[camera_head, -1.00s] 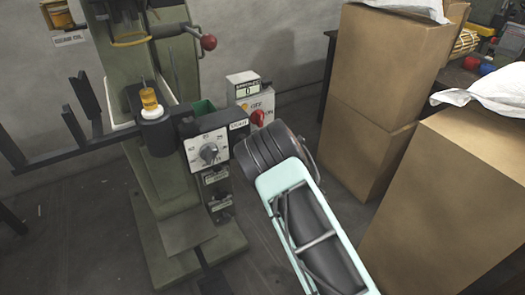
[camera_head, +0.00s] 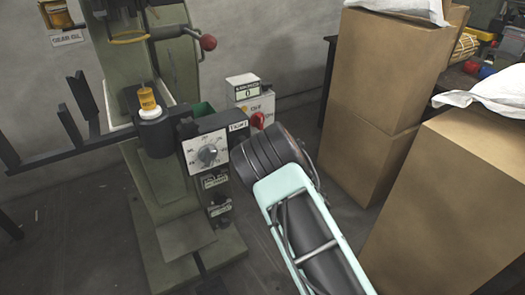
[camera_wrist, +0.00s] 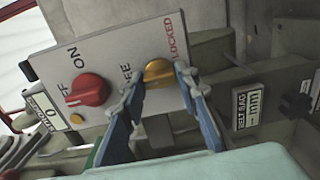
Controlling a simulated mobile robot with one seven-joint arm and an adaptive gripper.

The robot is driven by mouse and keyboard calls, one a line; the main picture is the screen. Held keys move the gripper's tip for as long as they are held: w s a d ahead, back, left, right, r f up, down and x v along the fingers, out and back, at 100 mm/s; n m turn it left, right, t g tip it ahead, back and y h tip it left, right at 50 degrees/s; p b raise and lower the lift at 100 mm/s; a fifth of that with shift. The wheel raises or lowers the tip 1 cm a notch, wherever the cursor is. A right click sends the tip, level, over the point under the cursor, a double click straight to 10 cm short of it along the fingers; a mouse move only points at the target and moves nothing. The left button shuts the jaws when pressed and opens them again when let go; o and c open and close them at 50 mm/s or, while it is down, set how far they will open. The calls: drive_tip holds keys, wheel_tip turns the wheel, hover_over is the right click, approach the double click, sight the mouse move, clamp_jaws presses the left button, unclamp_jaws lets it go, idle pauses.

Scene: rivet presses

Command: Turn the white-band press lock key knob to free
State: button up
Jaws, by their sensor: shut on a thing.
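In the wrist view a pale control panel (camera_wrist: 122,60) carries a yellow key knob (camera_wrist: 158,70) between printed FREE and LOCKED. My gripper (camera_wrist: 160,82) is shut on this yellow knob, with one blue-grey fingertip on either side of it. The fingers hide part of the knob and of the FREE label, and I cannot tell its exact angle. In the head view the green press (camera_head: 190,235) stands left of centre, with a white collar (camera_head: 151,113) on its post. My fingers and the yellow knob are hidden there behind my wrist.
A red ON/OFF knob (camera_wrist: 87,90) sits left of the yellow knob, close to my left finger. In the head view a dial box (camera_head: 207,152) stands left of my wrist. Tall cardboard boxes (camera_head: 385,80) stand close on the right. A black fork-like bracket (camera_head: 68,130) juts out left.

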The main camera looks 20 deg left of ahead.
drive_tip(key=o, duration=1.1)
drive_tip(key=shift+o, duration=0.2)
drive_tip(key=v, duration=1.2)
